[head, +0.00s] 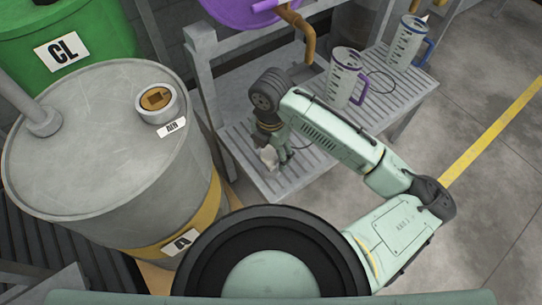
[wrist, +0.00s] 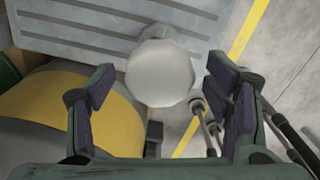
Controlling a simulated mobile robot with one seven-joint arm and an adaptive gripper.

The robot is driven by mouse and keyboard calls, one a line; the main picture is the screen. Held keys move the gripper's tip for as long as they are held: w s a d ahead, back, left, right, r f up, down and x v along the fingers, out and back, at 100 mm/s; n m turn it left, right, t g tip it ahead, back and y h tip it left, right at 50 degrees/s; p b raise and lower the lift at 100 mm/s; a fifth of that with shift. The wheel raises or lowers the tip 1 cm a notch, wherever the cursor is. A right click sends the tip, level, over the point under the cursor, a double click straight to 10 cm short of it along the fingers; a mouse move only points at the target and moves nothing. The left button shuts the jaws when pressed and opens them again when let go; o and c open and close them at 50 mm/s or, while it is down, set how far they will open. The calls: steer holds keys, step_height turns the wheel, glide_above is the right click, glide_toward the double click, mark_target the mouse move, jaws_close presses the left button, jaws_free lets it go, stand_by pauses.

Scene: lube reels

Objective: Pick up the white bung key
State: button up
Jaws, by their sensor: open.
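The white bung key (wrist: 160,75) shows in the wrist view as a pale, many-sided round head with a narrower part beyond it. It lies between the two finger pads of my gripper (wrist: 159,84), with a visible gap on each side. My gripper is open. In the head view, my gripper (head: 277,152) is low over the slatted bench (head: 317,165), and the small white key (head: 268,157) shows beside its fingers. Its lower part is hard to make out there.
A grey drum (head: 90,150) with a yellow band stands left of my gripper, with a round bung fitting (head: 157,102) on top. Clear jugs, one with a purple handle (head: 343,78) and one with a blue handle (head: 405,45), stand farther back on the bench. Open floor lies right.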

steer(key=shift+f, duration=0.1)
steer(key=shift+c, duration=0.2)
steer(key=c, duration=1.3)
